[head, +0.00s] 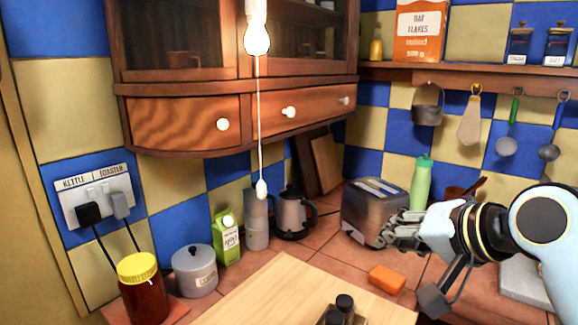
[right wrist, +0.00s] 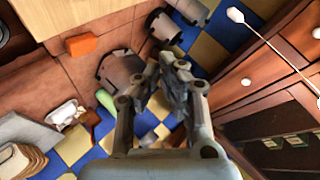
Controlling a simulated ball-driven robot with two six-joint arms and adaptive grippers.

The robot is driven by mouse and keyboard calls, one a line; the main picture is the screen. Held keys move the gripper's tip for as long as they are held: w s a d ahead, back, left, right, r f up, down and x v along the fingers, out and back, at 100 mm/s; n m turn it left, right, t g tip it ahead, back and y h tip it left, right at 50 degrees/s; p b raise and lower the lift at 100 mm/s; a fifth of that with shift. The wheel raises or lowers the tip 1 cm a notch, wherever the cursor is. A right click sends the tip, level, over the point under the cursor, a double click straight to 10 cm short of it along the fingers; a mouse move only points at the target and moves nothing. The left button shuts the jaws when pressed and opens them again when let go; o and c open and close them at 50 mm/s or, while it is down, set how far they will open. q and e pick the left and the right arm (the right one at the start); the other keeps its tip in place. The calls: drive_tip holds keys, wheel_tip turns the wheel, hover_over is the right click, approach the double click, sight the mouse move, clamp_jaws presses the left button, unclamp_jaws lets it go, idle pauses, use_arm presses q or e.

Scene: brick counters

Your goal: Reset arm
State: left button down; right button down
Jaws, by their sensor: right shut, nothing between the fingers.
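My right arm comes in from the right side of the head view. Its gripper (head: 392,230) points left and is held above the tiled counter, in front of the metal toaster (head: 372,208). The toaster is partly covered by the gripper in that view. In the right wrist view the gripper (right wrist: 172,62) shows its fingers brought together with nothing between them. The toaster (right wrist: 122,75) shows to the left of the fingers there. My left gripper is in neither view.
An orange block (head: 387,279) lies on the counter below the gripper. A green bottle (head: 421,183) stands behind. A wooden board (head: 265,300) fills the front. A kettle (head: 293,214), green carton (head: 227,238), lidded pot (head: 194,270) and yellow-lidded jar (head: 141,290) stand left. A pull cord (head: 260,130) hangs midway.

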drive_tip(key=s+d+f+n+g+h, duration=0.2)
drive_tip(key=s+d+f, duration=0.2)
drive_tip(key=s, duration=0.5)
drive_tip(key=s+d+f+n+g+h, duration=0.2)
drive_tip(key=s+d+f+n+g, duration=0.1)
drive_tip(key=s, duration=0.6)
drive_tip(key=s+d+f+n+g+h, duration=0.2)
drive_tip(key=s+d+f, duration=0.2)
drive_tip(key=s, duration=0.6)
wheel_tip(320, 180, down, 34)
drive_tip(key=d+b, duration=0.2)
drive_tip(key=b, duration=0.7)
drive_tip(key=s+f+g+b, duration=0.1)
drive_tip(key=s+f+b, duration=0.3)
drive_tip(key=s+f, duration=0.6)
drive_tip(key=s+d+f+g+b, duration=0.1)
drive_tip(key=s+f+b, duration=0.2)
drive_tip(key=s+f, duration=0.6)
wheel_tip(320, 180, down, 6)
drive_tip(key=shift+s+d+f+m+b, duration=0.15)
drive_tip(key=shift+s+f+m+b, duration=0.1)
drive_tip(key=shift+s+m+b, duration=0.15)
